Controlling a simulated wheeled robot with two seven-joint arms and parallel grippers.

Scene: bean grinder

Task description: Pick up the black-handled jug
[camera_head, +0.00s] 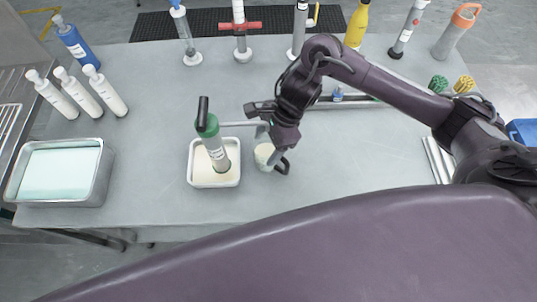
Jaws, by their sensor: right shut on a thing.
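The black-handled jug (263,154) is a small pale cup with a black handle (284,167) at its lower right. It stands just right of the white tray, near the middle of the table. My right gripper (274,155) points down at the jug and is shut on it, at the handle side. My wrist above it hides part of the jug and the jaws. I cannot tell whether the jug is lifted off the table. My left gripper is not in view.
White bottles (80,92) and a metal pan (92,180) are at left. Several tools and bottles line the back edge. The front right table is clear.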

